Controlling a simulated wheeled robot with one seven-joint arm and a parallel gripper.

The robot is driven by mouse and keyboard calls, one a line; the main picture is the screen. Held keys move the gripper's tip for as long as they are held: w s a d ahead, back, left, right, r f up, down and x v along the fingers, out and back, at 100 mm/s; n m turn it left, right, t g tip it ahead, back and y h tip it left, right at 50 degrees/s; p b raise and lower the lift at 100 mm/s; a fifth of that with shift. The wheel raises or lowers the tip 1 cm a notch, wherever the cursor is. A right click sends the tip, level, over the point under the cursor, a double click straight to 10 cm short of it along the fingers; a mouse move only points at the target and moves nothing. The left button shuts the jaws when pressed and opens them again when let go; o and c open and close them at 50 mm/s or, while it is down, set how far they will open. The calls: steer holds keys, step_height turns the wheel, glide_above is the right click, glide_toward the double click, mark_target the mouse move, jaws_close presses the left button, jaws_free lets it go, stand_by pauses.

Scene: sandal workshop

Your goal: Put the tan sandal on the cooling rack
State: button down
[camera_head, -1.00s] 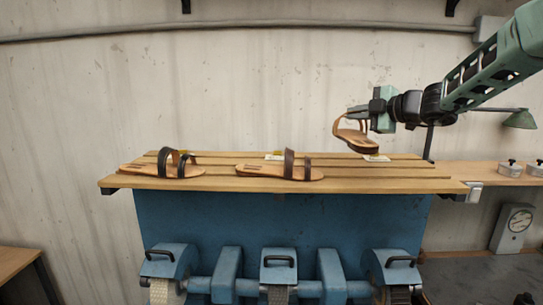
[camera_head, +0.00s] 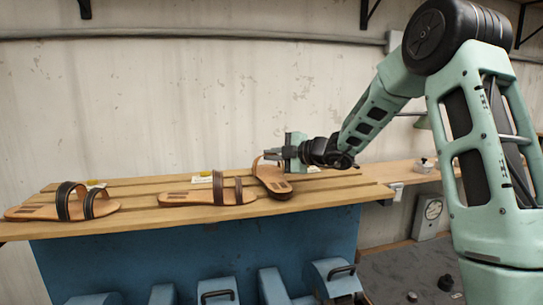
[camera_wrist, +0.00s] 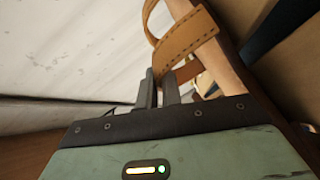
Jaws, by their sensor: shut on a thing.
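The tan sandal (camera_head: 270,178) has a tan strap and hangs tilted from my gripper (camera_head: 273,156), toe end low, over the right part of the slatted wooden rack (camera_head: 345,184). Its lower end is at or very near the slats; I cannot tell whether it touches. In the wrist view, the fingers (camera_wrist: 162,88) are closed at a stitched tan strap (camera_wrist: 187,38), with the sole edge (camera_wrist: 228,62) to the right. The exact grip is partly hidden.
Two sandals with dark straps lie on the rack, one at left (camera_head: 35,212) and one in the middle (camera_head: 185,198). Small cards (camera_head: 202,179) lie along its back. A side bench (camera_head: 390,172) with a small pot (camera_head: 423,165) stands at right. Blue machinery (camera_head: 215,285) is below.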

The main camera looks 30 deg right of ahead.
steer(key=shift+f, duration=0.35)
steer(key=shift+f, duration=0.1)
steer(key=c, duration=1.6)
jaws_free()
steer(key=shift+o, duration=0.2)
steer(key=shift+s+d, duration=0.2)
steer(key=shift+s, duration=0.15)
steer(key=b+v, duration=0.5)
steer(key=v, duration=0.6)
steer(key=shift+s, duration=0.15)
